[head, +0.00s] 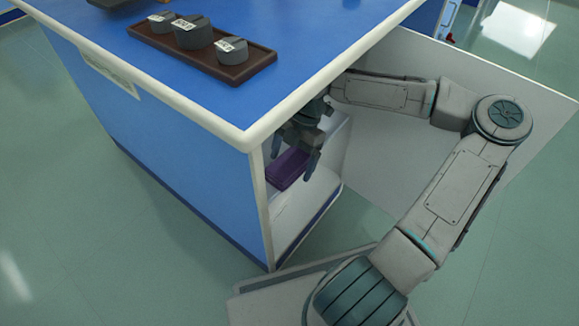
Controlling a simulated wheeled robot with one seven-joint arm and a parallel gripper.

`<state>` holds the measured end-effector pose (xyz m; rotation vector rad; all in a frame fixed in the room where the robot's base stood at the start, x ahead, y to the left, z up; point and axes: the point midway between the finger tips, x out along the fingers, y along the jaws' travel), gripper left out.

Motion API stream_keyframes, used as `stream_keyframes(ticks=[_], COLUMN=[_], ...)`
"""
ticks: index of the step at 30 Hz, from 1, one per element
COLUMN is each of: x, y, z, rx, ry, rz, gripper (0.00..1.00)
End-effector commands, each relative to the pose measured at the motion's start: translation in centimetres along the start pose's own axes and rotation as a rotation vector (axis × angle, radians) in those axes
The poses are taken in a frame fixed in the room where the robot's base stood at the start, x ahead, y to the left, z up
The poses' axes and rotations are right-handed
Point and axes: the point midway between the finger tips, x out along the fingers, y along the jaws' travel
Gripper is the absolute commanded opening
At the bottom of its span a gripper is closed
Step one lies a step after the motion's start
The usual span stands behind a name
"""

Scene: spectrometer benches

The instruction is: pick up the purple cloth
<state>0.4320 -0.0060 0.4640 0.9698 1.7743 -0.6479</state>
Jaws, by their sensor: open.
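The purple cloth (288,169) lies folded inside the open white compartment of the blue bench, partly hidden by the bench's side wall and my gripper. My gripper (296,163) reaches into the compartment through its open front, fingers pointing down. It is open, with its fingers over or beside the cloth. I cannot tell whether the fingers touch the cloth.
The bench (180,150) has a white-edged blue top just above my wrist. A brown tray (240,76) with three grey labelled pieces sits on it. The white door (460,85) stands open behind my arm. The compartment floor (300,205) in front of the cloth is bare.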

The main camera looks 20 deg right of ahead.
Motion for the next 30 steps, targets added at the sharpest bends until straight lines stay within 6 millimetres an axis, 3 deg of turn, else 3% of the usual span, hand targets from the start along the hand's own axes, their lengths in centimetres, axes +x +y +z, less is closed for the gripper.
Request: stream_keyframes(ticks=[6, 11, 12, 23, 30], x=[0.0, 0.0, 0.0, -0.4, -2.9], y=[0.0, 0.0, 0.0, 0.0, 0.1], z=[0.0, 0.0, 0.0, -0.1, -1.1], rx=[0.000, 0.000, 0.000, 0.000, 0.000], ry=[0.000, 0.000, 0.000, -0.001, -0.003], rz=[0.000, 0.000, 0.000, 0.000, 0.001], gripper=[0.86, 0.42, 0.38, 0.38, 0.38])
